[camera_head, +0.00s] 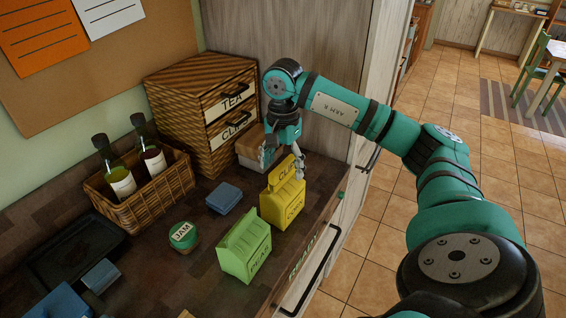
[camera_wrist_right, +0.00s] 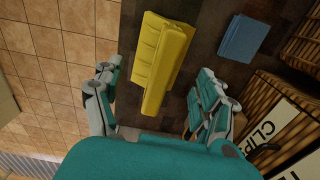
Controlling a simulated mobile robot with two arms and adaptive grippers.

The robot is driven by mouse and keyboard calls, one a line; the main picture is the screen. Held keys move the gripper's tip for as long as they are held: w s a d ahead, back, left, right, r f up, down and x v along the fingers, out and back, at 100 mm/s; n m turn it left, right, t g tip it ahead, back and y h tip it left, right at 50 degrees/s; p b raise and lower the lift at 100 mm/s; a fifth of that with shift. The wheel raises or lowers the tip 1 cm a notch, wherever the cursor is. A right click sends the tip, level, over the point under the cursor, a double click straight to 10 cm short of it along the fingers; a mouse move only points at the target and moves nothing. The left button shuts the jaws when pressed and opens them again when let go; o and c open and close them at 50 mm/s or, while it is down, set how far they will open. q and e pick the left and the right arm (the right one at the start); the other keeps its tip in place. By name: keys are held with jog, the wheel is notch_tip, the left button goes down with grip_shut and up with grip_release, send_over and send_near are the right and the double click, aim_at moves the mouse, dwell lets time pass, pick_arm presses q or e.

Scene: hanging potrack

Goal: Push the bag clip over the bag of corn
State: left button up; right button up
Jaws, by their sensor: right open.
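The yellow bag of corn (camera_head: 282,208) stands upright on the dark counter, near its front edge. The yellow bag clip (camera_head: 286,171), labelled CLIP, is at the bag's top; I cannot tell how far it sits over the bag. My right gripper (camera_head: 284,160) is open above the bag, one finger to each side of the clip. In the right wrist view the bag (camera_wrist_right: 160,48) shows between the open fingers of my right gripper (camera_wrist_right: 160,74), with gaps on both sides. My left gripper is not in view.
A green bag (camera_head: 245,247) and a jam jar (camera_head: 183,236) stand nearby. A blue block (camera_head: 224,198) lies left of the corn. A wicker basket (camera_head: 140,190) holds two bottles. A drawer box (camera_head: 205,110) and a small box (camera_head: 250,148) are behind.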

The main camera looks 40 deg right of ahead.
jog(key=shift+r+p, duration=2.55)
jog(key=shift+r, duration=0.95)
